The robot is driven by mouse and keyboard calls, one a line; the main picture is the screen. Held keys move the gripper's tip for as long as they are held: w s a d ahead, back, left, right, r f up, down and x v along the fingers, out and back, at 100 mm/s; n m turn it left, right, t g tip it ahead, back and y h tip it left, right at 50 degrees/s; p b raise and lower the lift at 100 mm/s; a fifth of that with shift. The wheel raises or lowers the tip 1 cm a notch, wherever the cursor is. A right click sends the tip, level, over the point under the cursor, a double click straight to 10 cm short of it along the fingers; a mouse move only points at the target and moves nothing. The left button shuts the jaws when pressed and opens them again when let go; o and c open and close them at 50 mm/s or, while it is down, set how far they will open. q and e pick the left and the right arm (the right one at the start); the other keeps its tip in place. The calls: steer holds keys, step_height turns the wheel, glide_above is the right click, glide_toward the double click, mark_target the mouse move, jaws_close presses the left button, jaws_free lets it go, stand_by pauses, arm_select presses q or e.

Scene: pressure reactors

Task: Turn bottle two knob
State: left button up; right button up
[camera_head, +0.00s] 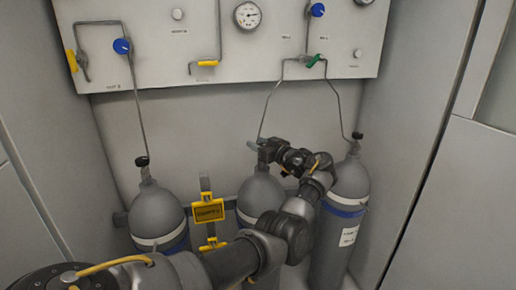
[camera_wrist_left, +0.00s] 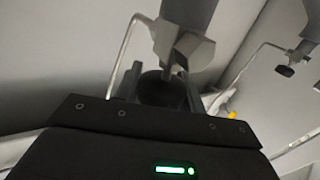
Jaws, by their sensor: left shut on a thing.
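Three grey gas bottles stand in the cabinet: a left bottle (camera_head: 158,212), a middle bottle (camera_head: 260,196) and a right bottle (camera_head: 349,182). My left arm reaches across from the lower left. My left gripper (camera_head: 266,150) is at the top of the middle bottle, shut on its valve knob, which it mostly hides in the head view. In the left wrist view the dark round knob (camera_wrist_left: 161,90) sits between the fingers, with the grey valve body (camera_wrist_left: 182,48) just beyond. My right gripper is not in view.
A white panel (camera_head: 215,40) above the bottles carries a gauge (camera_head: 247,15), blue knobs and yellow and green levers. Thin pipes run down to the bottles. Cabinet walls close in both sides.

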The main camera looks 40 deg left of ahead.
arm_select(q)
steer(key=o, duration=0.8)
steer(key=shift+w, duration=0.1)
steer(key=shift+o, duration=0.8)
steer(key=shift+d, duration=0.1)
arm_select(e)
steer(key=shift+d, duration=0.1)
arm_select(q)
steer(key=shift+d, duration=0.15)
steer(key=s+d+b, duration=0.1)
steer(key=d+b, duration=0.1)
steer(key=d, duration=0.8)
steer(key=shift+s+d, duration=0.15)
steer(key=shift+s, duration=0.05)
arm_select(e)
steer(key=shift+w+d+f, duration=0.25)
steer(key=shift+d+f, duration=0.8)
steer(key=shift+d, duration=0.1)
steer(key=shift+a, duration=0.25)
